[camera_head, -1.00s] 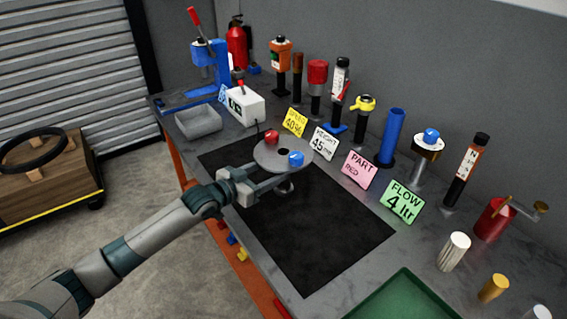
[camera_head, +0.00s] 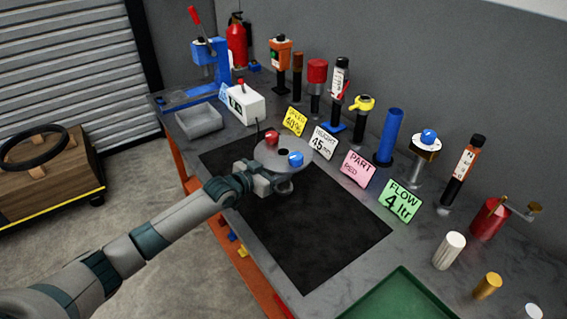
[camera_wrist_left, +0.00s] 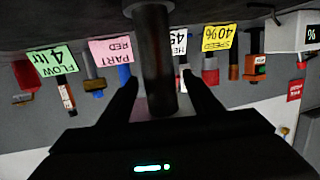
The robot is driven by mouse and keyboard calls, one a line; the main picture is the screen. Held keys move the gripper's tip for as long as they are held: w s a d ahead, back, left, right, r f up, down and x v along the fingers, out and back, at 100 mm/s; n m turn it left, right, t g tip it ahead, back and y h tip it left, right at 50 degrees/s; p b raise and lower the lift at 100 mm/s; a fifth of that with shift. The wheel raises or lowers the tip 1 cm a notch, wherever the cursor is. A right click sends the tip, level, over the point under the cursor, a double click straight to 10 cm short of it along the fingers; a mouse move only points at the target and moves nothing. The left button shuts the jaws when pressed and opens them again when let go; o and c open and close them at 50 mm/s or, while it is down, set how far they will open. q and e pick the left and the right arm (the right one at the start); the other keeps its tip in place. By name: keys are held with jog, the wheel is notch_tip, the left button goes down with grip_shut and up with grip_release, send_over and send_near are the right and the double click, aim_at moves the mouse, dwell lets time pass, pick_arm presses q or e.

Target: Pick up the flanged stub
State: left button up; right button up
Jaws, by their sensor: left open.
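A dark round post (camera_wrist_left: 157,60) with a wider rim at one end shows in the left wrist view, which is upside down; it looks like the flanged stub, though I cannot be sure. My left gripper (camera_wrist_left: 158,88) is open, with a finger on each side of the post. I see no clear contact. In the head view my left gripper (camera_head: 278,181) is at the edge of a grey disc (camera_head: 268,152), lower than its top. The disc carries a red knob (camera_head: 271,138) and a blue knob (camera_head: 295,159), and hides most of the post. My right gripper is not in view.
A black mat (camera_head: 320,240) lies on the grey bench, mostly clear. Sign cards, such as the green one (camera_head: 400,202), and several tools stand behind it. A green tray (camera_head: 400,290) is at the front right; a grey tray (camera_head: 200,121) is at the left.

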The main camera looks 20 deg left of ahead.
pick_arm(q)
jog(key=shift+w+d, duration=0.1)
jog(key=shift+w, duration=0.15)
jog(key=shift+c, duration=0.3)
grip_shut()
jog(key=shift+r, duration=0.1)
jog(key=shift+r, duration=0.15)
